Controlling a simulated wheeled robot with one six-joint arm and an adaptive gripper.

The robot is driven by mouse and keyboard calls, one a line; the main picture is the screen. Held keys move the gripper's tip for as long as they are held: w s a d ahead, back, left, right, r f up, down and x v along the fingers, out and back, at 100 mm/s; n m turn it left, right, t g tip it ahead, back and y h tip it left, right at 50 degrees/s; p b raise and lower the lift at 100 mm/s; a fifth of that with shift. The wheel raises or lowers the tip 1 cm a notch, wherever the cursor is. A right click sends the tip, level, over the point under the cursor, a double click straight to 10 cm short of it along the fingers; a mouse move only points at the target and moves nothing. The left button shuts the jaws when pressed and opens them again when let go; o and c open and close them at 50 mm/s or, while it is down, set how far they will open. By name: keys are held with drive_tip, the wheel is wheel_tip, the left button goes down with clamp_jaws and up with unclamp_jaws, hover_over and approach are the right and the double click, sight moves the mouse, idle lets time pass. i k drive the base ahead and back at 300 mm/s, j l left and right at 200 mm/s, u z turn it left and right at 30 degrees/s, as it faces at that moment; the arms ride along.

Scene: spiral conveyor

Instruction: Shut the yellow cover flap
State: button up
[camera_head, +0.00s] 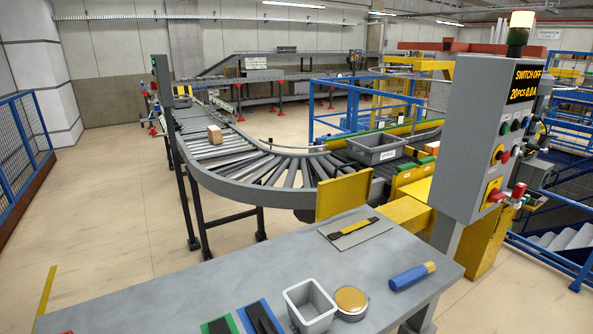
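The yellow cover flap (343,195) is a flat yellow panel. It stands upright behind the grey table, in front of the curved end of the roller conveyor. It sticks out to the left of the yellow housing (408,214), which appears to be what it belongs to. The flap looks swung open. Its lower edge lies close to the table's far edge, and I cannot tell the exact hinge. My gripper is not in view.
The grey table (250,262) fills the foreground, with a white bin (297,317), a round gold-lidded container (350,301), a blue brush (411,275) and a yellow-black tool (352,229). A grey control box (482,135) stands at right. Floor at left is clear.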

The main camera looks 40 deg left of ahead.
sight(335, 195)
drive_tip(key=u, duration=0.9)
drive_tip(key=l, duration=0.15)
